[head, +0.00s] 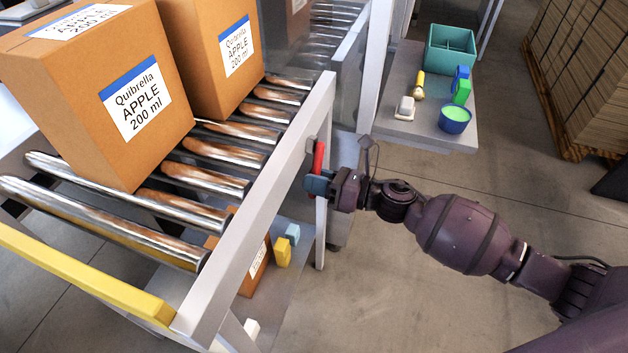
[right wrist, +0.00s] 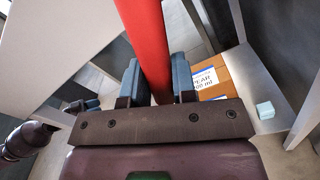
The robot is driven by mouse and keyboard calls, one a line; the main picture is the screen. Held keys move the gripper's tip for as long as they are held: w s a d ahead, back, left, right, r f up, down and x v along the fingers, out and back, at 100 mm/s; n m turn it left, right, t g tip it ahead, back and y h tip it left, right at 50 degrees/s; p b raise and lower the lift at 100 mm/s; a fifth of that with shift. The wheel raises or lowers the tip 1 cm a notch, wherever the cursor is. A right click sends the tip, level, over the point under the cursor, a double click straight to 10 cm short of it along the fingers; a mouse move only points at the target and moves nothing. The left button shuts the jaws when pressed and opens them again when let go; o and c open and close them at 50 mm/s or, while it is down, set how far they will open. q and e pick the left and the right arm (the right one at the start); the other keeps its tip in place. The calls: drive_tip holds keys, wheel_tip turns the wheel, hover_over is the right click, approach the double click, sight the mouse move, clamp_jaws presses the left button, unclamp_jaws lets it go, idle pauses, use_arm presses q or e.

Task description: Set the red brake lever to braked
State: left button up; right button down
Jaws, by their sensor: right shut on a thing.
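The red brake lever (head: 319,158) stands roughly upright at the side of the roller conveyor frame, near its far right leg. My right gripper (head: 318,184) is at the lever, with its blue fingers around it. In the right wrist view the red lever (right wrist: 148,45) runs down between the two blue fingers of the gripper (right wrist: 158,82), which are shut on it. The lever's pivot and any braked mark cannot be made out.
Two orange cartons (head: 105,100) (head: 210,50) stand on the conveyor rollers (head: 205,180). A yellow bar (head: 80,275) crosses the conveyor's near end. A grey side table (head: 430,125) holds a green bin (head: 450,48) and a blue bowl (head: 454,121). A carton (head: 256,268) sits under the conveyor.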

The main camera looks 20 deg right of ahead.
drive_tip(key=shift+w, duration=0.1)
idle(0.4)
drive_tip(key=c, duration=0.9)
unclamp_jaws()
drive_tip(key=shift+d, duration=0.1)
drive_tip(key=shift+v, duration=5.4)
